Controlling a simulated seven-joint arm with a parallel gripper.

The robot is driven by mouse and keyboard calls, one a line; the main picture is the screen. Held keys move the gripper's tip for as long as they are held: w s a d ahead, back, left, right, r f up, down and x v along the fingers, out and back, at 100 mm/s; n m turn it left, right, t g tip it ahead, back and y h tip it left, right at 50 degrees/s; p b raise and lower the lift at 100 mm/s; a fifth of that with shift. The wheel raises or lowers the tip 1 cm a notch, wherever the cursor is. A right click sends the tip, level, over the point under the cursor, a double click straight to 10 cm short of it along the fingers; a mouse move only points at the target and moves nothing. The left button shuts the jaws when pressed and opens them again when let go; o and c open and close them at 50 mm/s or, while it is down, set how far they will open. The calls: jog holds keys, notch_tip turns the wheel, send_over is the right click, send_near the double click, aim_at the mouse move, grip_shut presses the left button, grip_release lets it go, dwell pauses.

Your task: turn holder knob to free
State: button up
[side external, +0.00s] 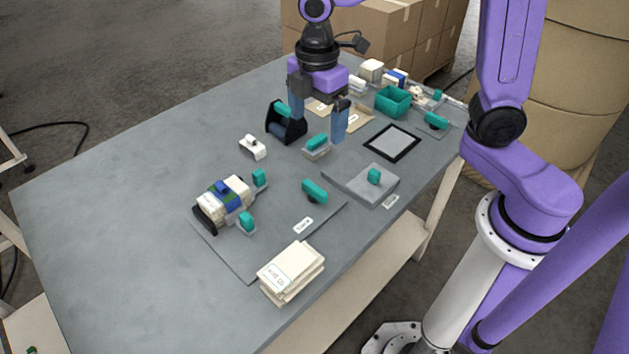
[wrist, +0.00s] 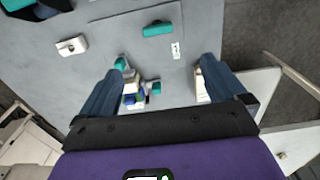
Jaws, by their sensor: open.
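Several teal knobs or handles are on the table, and I cannot tell for sure which is the holder knob. One teal bar (side external: 315,190) lies beside a small white label; it appears to be the bar (wrist: 158,28) at the top of the wrist view. Another teal knob (side external: 374,175) stands on a grey block. A third teal bar (side external: 317,143) sits on a small grey base below my gripper (side external: 318,130). My gripper is open and empty above the table, its fingers (wrist: 163,66) wide apart. It touches nothing that I can see.
A cream-and-blue unit with teal handles (side external: 236,190) stands front left, near a cream stack (side external: 290,273). A black holder (side external: 287,126), white part (side external: 253,147), black-framed pad (side external: 391,143) and teal bin (side external: 393,101) stand around. The table's left side is clear.

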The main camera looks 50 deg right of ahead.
aim_at(315, 187)
jog(key=f, duration=1.7)
jog(key=shift+w+f, duration=0.25)
jog(key=shift+w, duration=0.05)
jog(key=c, duration=1.1)
